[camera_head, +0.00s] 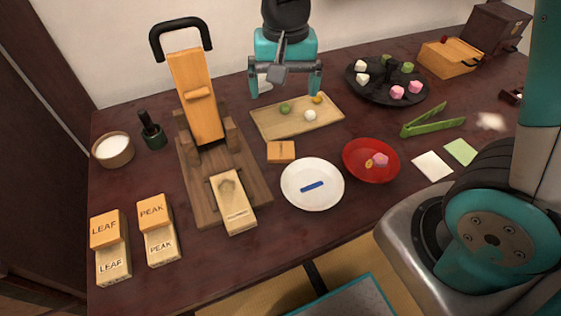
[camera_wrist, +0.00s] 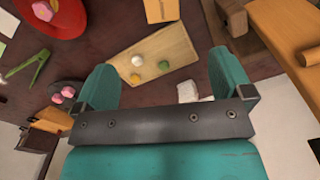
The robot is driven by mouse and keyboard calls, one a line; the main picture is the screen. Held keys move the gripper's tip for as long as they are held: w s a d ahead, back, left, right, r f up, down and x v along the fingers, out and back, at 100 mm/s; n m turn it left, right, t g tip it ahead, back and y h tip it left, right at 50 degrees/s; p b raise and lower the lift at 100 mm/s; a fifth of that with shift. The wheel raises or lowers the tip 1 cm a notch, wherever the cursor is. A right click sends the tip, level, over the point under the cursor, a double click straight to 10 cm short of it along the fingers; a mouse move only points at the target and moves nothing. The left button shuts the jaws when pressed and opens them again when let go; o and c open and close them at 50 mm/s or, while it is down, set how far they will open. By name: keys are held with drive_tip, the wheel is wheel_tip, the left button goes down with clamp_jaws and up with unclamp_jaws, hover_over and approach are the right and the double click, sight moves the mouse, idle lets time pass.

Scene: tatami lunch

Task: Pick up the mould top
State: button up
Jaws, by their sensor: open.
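The mould top appears to be the small orange wooden block (camera_head: 281,151) lying on the dark table between the press and the white plate. It shows at the top edge of the wrist view (camera_wrist: 161,9). A pale mould base (camera_head: 233,203) with a cavity lies on the foot of the press. Two other moulds have orange tops, marked LEAF (camera_head: 105,228) and PEAK (camera_head: 152,212), on their pale bases. My teal gripper (camera_head: 286,88) is open and empty above the back edge of the wooden board, behind the orange block and apart from it.
The wooden board (camera_head: 273,123) holds green, white and yellow balls. The tall press (camera_head: 197,92) stands left of my gripper. The white plate (camera_head: 312,198) holds a blue strip. A red bowl (camera_head: 360,172), black platter (camera_head: 370,98) and green tongs (camera_head: 433,121) lie right.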

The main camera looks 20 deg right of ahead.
drive_tip(key=b, duration=0.2)
hover_over(281, 149)
drive_tip(key=f, duration=1.2)
drive_tip(key=shift+s+d+f, duration=0.15)
drive_tip(key=shift+s+f, duration=0.1)
drive_tip(key=shift+s, duration=0.1)
drive_tip(key=shift+w+f, duration=0.15)
drive_tip(key=shift+f, duration=1.2)
drive_tip(key=shift+w+f, duration=0.15)
drive_tip(key=shift+f, duration=1.2)
drive_tip(key=shift+c, duration=0.2)
drive_tip(key=c, duration=1)
